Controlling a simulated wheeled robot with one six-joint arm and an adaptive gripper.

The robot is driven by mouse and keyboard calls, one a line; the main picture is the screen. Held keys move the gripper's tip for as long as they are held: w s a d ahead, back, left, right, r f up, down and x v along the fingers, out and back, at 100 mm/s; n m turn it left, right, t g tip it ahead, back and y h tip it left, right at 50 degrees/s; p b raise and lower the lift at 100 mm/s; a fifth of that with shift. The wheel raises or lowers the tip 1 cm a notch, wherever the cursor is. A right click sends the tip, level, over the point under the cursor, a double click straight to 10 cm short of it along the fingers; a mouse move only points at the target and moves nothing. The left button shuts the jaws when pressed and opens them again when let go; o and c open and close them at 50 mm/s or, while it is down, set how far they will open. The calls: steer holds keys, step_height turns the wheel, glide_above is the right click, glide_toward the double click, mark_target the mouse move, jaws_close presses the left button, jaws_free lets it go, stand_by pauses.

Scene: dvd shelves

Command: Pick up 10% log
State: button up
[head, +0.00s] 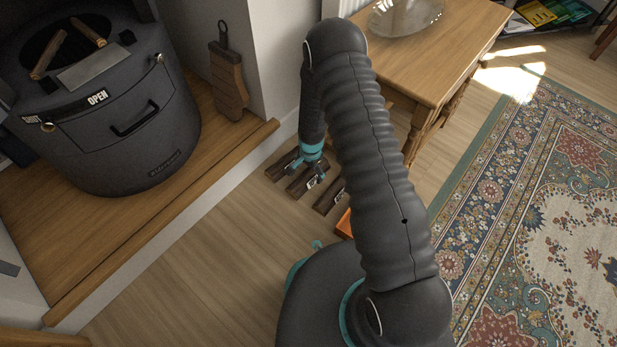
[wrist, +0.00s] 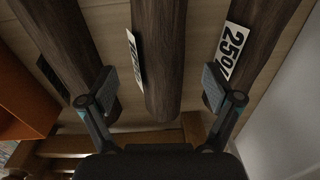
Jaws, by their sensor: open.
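Several dark brown logs lie side by side on the floor. My gripper (head: 307,170) is above them in the head view. In the wrist view my gripper (wrist: 158,88) is open, with one finger on each side of the middle log (wrist: 160,60). I cannot tell whether the fingers touch it. The middle log has a white label (wrist: 134,58), seen too edge-on to read. The right log (wrist: 218,32) has a label reading 25%. The left log (wrist: 62,38) has a dark label beside it. No 10% marking is readable in either view.
An orange object (wrist: 18,100) stands left of the logs in the wrist view. A wooden table (head: 440,60) with a glass dish is behind my arm. A dark round stove (head: 120,120) sits on a raised wooden ledge at left. The front floor is clear.

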mark_target(309, 173)
step_height(309, 173, down, 3)
steer(key=shift+w+f, duration=0.1)
steer(key=c, duration=1.4)
